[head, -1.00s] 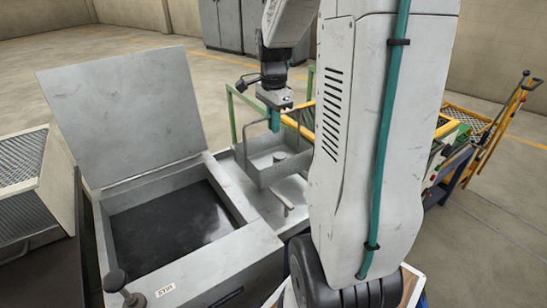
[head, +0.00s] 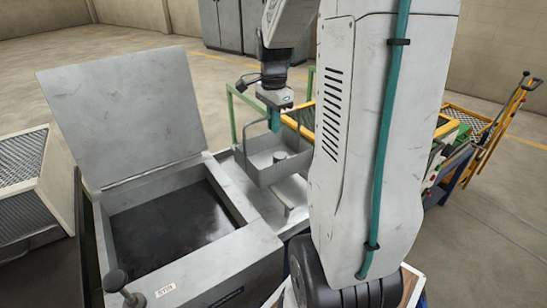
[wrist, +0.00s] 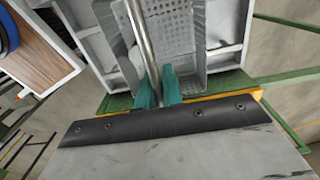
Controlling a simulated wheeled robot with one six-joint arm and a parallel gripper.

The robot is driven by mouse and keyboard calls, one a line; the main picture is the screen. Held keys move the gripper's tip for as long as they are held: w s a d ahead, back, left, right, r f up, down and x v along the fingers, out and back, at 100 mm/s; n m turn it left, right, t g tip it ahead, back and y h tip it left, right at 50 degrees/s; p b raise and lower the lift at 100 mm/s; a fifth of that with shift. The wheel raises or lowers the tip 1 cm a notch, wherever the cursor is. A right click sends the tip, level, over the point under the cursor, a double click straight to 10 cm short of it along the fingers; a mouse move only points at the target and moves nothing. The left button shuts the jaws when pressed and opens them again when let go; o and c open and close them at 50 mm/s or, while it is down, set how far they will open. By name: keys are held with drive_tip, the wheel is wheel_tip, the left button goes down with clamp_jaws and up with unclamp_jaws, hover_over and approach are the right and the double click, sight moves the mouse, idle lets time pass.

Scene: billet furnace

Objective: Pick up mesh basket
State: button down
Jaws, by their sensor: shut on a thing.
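The mesh basket (head: 272,168) is a grey metal box with an upright bar handle, by the right side of the open tank in the head view. In the wrist view, its perforated floor (wrist: 188,40) and sloping walls show below my gripper. My gripper (wrist: 159,92) has teal fingers shut on the basket's round handle bar (wrist: 143,42). In the head view, my gripper (head: 274,123) points down above the basket. The basket looks level and close over the grey surface; a small gap beneath it is hard to judge.
The open tank (head: 262,240) with a dark interior stands left of the basket, its lid (head: 125,115) raised. A green frame (head: 232,115) stands behind the basket. A yellow-edged conveyor (head: 300,127) lies close to its right. A yellow cart (head: 500,125) stands far right.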

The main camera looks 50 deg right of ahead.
drive_tip(key=shift+r, duration=0.15)
idle(0.3)
wheel_tip(320, 180, up, 18)
idle(0.5)
drive_tip(key=shift+d, duration=0.1)
idle(0.7)
